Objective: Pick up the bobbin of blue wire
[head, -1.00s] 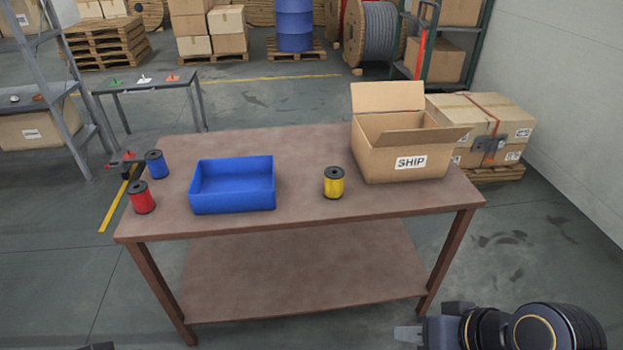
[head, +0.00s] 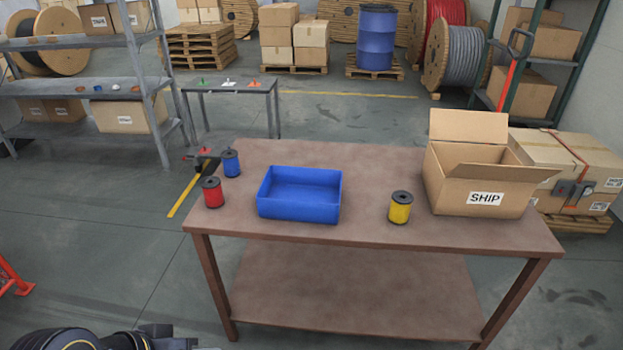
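The bobbin of blue wire (head: 231,164) stands upright near the back left corner of the brown table (head: 330,232). A bobbin of red wire (head: 213,193) stands in front of it, slightly left, at the table's left edge. A bobbin of yellow wire (head: 400,207) stands right of the middle. My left gripper (head: 196,344) shows only partly at the bottom edge, in front of the table and well away from the blue bobbin; I cannot tell whether it is open. My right gripper is out of view.
An empty-looking blue bin (head: 299,212) sits right of the red bobbin. An open SHIP carton (head: 478,190) stands at the table's right end. A small dark and red device (head: 203,158) is by the table's back left corner.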

